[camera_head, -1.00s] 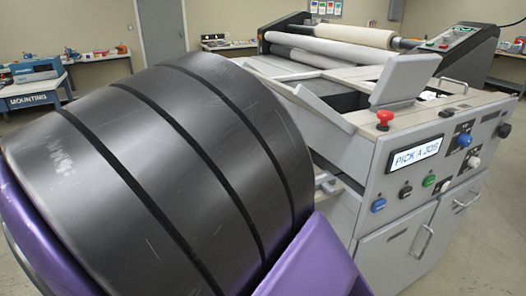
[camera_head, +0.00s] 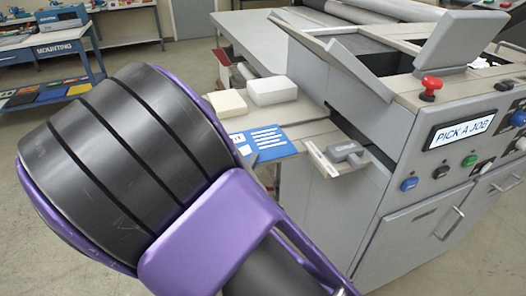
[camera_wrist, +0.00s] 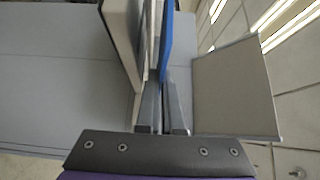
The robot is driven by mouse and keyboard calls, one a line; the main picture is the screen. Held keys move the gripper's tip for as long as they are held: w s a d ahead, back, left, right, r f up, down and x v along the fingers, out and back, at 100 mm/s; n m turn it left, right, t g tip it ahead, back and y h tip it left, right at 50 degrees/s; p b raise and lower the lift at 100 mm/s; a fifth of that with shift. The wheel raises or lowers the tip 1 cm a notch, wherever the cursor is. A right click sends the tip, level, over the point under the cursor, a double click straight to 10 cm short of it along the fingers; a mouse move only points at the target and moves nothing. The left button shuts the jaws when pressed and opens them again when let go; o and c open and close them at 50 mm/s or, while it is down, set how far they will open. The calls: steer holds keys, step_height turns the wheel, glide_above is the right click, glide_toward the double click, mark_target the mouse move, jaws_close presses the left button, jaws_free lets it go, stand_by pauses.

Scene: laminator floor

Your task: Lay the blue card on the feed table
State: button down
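In the wrist view a blue edge (camera_wrist: 167,40), apparently the card seen edge-on, runs to the fingertips. My gripper (camera_wrist: 161,82) has its two fingers close together at that edge. In the head view my own arm hides most of the gripper. A broad flat grey table (camera_head: 250,35) in front of the rollers looks like the feed table.
Two pale blocks (camera_head: 272,90) sit behind the card. A grey handled tool (camera_head: 345,152) lies on a ledge to its right. The machine (camera_head: 350,205), with a red button (camera_head: 431,87) and a raised grey panel (camera_head: 463,38), fills the right. A mounting bench (camera_head: 60,50) stands far left.

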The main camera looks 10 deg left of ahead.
steer(key=shift+f, duration=1.35)
steer(key=shift+f+b, duration=0.2)
steer(key=shift+b, duration=0.1)
steer(key=c, duration=1.1)
jaws_free()
steer(key=shift+o, duration=0.2)
steer(key=shift+r, duration=0.15)
steer(key=s+a, duration=0.1)
steer(key=s, duration=1.1)
steer(key=shift+a, duration=0.4)
